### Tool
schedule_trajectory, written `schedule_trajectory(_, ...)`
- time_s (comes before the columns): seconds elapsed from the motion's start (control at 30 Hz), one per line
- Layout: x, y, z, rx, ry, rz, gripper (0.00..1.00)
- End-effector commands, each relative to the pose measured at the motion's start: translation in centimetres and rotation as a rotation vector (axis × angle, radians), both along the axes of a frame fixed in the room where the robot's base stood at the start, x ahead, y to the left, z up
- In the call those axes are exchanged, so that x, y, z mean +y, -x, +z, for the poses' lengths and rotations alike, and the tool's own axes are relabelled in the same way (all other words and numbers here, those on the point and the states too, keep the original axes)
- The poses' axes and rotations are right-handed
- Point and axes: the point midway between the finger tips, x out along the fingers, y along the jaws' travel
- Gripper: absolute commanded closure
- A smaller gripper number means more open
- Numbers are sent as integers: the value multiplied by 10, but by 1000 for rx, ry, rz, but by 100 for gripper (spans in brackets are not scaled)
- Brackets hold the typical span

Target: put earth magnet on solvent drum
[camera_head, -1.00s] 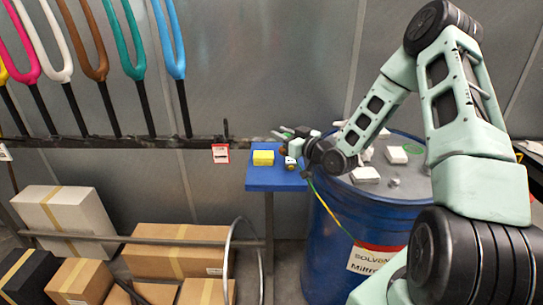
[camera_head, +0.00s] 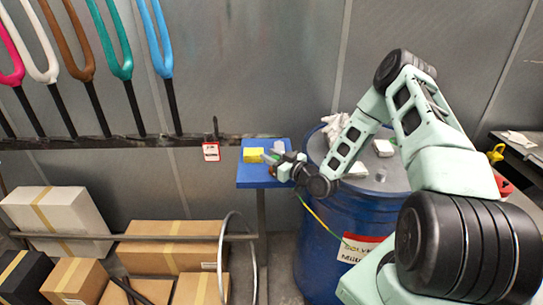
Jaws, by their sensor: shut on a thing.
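The solvent drum (camera_head: 316,262) is blue and stands upright below my arm, with a red and white label on its front. Its grey top is partly covered by my forearm. A yellow-green wire (camera_head: 318,214) hangs from below my wrist across the drum's side toward the label.
White blocks (camera_head: 383,147) and a crumpled white cloth (camera_head: 334,124) lie on the drum top. Cardboard boxes (camera_head: 172,258) stand behind a rail at lower left. Coloured forks hang on the wall.

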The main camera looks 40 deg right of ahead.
Motion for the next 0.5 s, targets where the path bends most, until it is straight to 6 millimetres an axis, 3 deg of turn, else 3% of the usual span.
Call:
schedule_trajectory(0.2, 0, 0, -3, -1, 0, 0, 100)
schedule_trajectory(0.23, 0, 0, -4, 0, 0, 0, 70)
schedule_trajectory(0.3, 0, 0, -3, 0, -1, 0, 50)
schedule_trajectory(0.5, 0, 0, -2, 0, -1, 0, 50)
